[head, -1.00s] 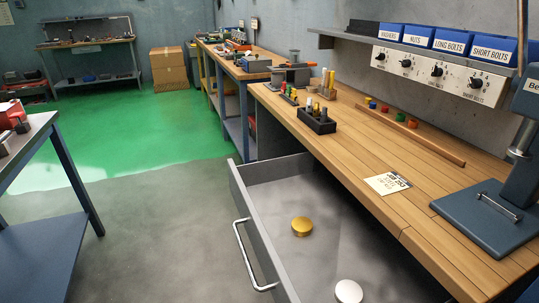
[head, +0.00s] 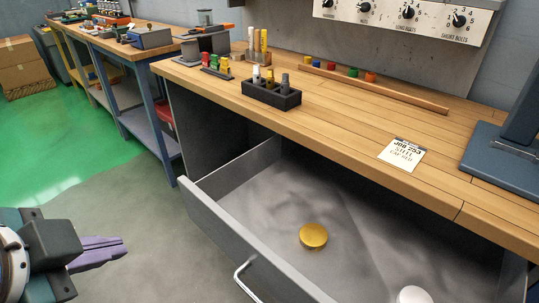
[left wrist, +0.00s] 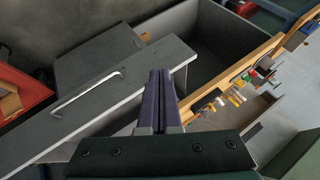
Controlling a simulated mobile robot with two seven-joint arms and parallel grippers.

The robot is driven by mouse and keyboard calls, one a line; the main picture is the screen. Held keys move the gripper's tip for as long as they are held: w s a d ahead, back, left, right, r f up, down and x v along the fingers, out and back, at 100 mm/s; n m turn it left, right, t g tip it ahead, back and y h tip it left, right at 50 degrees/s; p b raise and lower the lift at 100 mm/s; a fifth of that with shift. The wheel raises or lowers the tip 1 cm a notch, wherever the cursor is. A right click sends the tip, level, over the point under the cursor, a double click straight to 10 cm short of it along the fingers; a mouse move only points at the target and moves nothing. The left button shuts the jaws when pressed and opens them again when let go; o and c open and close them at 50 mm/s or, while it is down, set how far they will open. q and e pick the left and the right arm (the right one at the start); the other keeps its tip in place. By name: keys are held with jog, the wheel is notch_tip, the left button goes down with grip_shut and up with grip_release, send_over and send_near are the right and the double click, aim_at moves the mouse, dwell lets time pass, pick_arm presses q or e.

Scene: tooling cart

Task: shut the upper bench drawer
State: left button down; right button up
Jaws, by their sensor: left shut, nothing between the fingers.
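The upper bench drawer (head: 228,232) is grey and stands pulled out from under the wooden bench top. Its bar handle (head: 246,281) is partly cut off by the lower edge of the head view. A gold disc (head: 313,236) and a pale disc (head: 412,295) lie inside. My left gripper (head: 124,247) is shut and empty, left of the drawer front and apart from it in the head view. In the left wrist view the shut fingers (left wrist: 160,74) overlap the grey drawer front in the picture; its handle (left wrist: 90,91) shows to their left. My right gripper is out of view.
The bench top (head: 345,110) holds a black holder (head: 271,95), a job card (head: 401,154) and a blue-based press (head: 503,155). Another bench (head: 130,52) stands farther back. The floor (head: 110,190) left of the drawer is clear apart from my arm.

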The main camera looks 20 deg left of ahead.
pick_arm(q)
jog(key=w+a+f+m+t+y+b, duration=0.1)
jog(key=w+a+f+m+t+b, duration=0.3)
jog(key=a+f+m+b, duration=0.15)
jog(key=m+t+h+b, duration=0.5)
jog(key=m+h+b, duration=0.5)
jog(key=m+b, duration=1.35)
send_near(224, 242)
jog(key=w+m+p, duration=0.1)
jog(key=w, duration=0.1)
jog(key=w+d+m+p, duration=0.1)
jog(key=m, duration=0.1)
jog(key=w+d+m+p, duration=0.1)
jog(key=w+p, duration=0.1)
jog(key=shift+w+d+m, duration=0.15)
jog(key=shift+w+m, duration=0.15)
jog(key=shift+w+d, duration=0.15)
jog(key=shift+w, duration=0.25)
